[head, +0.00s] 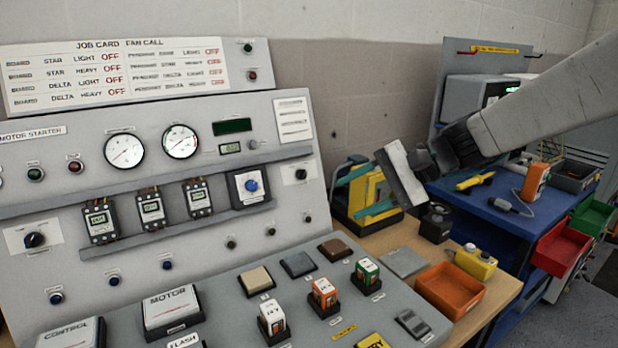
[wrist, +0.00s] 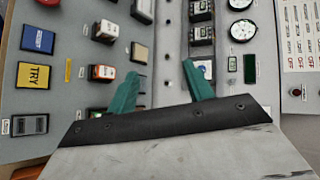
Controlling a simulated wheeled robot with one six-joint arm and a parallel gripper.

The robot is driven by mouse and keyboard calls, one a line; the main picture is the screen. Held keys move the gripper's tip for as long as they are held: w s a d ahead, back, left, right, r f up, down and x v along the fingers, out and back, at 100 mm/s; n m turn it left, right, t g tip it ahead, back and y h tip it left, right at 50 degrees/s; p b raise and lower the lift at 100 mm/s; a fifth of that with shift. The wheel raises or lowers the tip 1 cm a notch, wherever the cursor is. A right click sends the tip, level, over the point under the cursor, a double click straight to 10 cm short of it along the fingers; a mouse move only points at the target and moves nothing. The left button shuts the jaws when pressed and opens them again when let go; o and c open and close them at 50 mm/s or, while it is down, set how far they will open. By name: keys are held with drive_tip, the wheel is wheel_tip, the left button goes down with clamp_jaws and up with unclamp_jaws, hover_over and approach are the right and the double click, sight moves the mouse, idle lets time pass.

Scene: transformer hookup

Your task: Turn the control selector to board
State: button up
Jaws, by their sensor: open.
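Several rotary knobs show on the grey panel in the head view, and their labels are too small to read, so I cannot tell which is the control selector. A black knob (head: 35,240) sits on a white plate at the left. A blue knob (head: 251,185) sits on a white plate right of the three small modules. Another black knob (head: 300,174) is at the panel's right edge. My gripper (head: 356,192) is open and empty, right of the panel and apart from it. In the wrist view its teal fingers (wrist: 160,70) are spread, the right one partly covering a white plate.
A sloping desk with a MOTOR block (head: 171,308) and coloured blocks lies below the panel. An orange tray (head: 450,290) and a yellow box (head: 475,262) stand on the wooden table at right. A yellow-and-grey case (head: 372,190) is behind my gripper. A blue bench stands farther right.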

drive_tip(key=w+a+f+m+t+y, duration=0.2)
drive_tip(key=w+m, duration=0.1)
drive_tip(key=w, duration=0.5)
drive_tip(key=w+a+f+m+t+y, duration=0.2)
drive_tip(key=w, duration=0.6)
drive_tip(key=m+t, duration=0.5)
drive_tip(key=m, duration=0.1)
approach(306, 175)
drive_tip(key=s+a+r, duration=0.1)
drive_tip(key=shift+h, duration=0.3)
drive_tip(key=x, duration=0.6)
drive_tip(key=shift+w+a+f, duration=0.1)
drive_tip(key=shift+w+a, duration=0.45)
drive_tip(key=shift+a, duration=0.15)
drive_tip(key=c, duration=1)
